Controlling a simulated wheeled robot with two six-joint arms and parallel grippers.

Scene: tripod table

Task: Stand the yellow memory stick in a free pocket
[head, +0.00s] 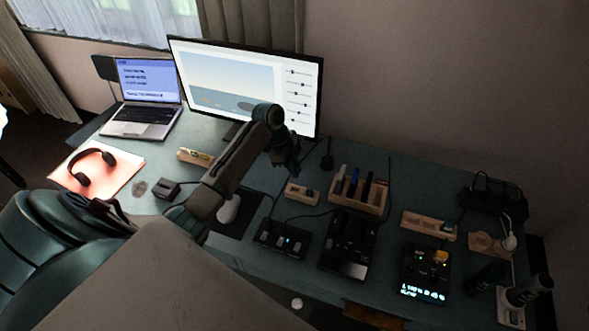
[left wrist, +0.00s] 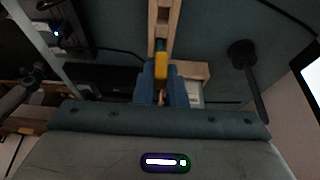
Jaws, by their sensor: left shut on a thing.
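My left gripper (head: 291,168) hangs above the middle of the desk, pointing down. In the left wrist view its two blue fingers are shut on the yellow memory stick (left wrist: 161,68), which shows between the tips. The stick cannot be made out in the head view. A small wooden block (head: 301,194) with pockets lies just below and in front of the gripper, with a dark item near its right end. A pale wooden strip also shows beyond the fingertips in the left wrist view (left wrist: 163,20). My right gripper is not in view.
A wooden rack (head: 372,207) with several upright items stands right of the gripper. Another wooden block (head: 416,222) lies farther right. Black devices (head: 348,244) and cables fill the front. The monitor (head: 312,103) stands behind; a laptop (head: 146,115) and headphones (head: 78,165) are left.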

